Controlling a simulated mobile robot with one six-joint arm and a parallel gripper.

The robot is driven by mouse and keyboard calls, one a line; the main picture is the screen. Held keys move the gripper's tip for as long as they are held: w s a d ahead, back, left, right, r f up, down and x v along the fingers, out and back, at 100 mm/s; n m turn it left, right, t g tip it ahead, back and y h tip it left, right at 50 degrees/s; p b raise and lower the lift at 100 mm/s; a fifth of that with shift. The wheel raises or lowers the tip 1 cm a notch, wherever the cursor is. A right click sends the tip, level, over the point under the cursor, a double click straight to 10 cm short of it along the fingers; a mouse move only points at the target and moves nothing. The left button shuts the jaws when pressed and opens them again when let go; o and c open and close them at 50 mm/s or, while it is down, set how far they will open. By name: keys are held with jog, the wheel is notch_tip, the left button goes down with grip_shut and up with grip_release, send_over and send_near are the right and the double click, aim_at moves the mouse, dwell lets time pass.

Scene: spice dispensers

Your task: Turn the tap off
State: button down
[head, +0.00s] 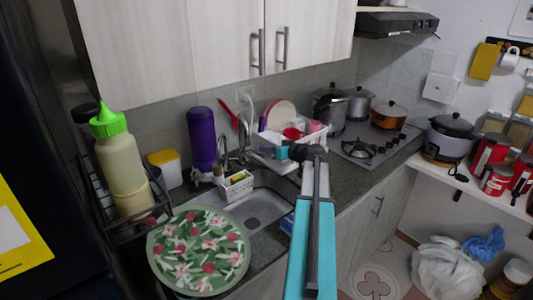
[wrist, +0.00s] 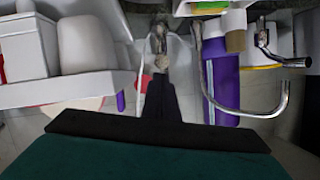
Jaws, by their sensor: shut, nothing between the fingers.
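The silver tap with its curved spout (head: 224,150) rises behind the sink (head: 258,208) in the head view. In the wrist view a bent metal spout (wrist: 283,95) curves at the right, and another metal fitting (wrist: 158,40) stands at the top middle. My gripper (head: 290,151) is at the end of the teal arm, over the right side of the sink, to the right of the tap. In the wrist view my dark gripper (wrist: 161,78) is shut and empty, its tip just below the metal fitting in the picture. I cannot tell whether they touch. No running water is discernible.
A white dish rack (head: 290,135) with dishes stands behind my gripper. A white caddy (head: 236,186) sits by the sink and a purple bottle (head: 202,138) behind it. A floral round tray (head: 198,252) is at the front left. Pots stand on the stove (head: 365,150) at right.

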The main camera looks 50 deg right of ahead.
jog(key=shift+s+a+f+t+b, duration=0.1)
jog(key=shift+s+f+t+b, duration=0.2)
jog(key=shift+b, duration=1)
jog(key=shift+w+a+f+t+b, duration=0.1)
jog(key=shift+f+b, duration=0.35)
jog(key=shift+b, duration=0.8)
jog(key=shift+s+f+t+b, duration=0.2)
jog(key=shift+f+b, duration=0.15)
jog(key=shift+b, duration=0.95)
jog(key=shift+r, duration=0.1)
jog(key=s+d+r+b, duration=0.1)
jog(key=s+r+b, duration=0.1)
jog(key=s+r, duration=0.5)
jog(key=s, duration=0.2)
jog(key=shift+s+d+b, duration=0.2)
jog(key=shift+s+b, duration=0.1)
jog(key=shift+s, duration=0.1)
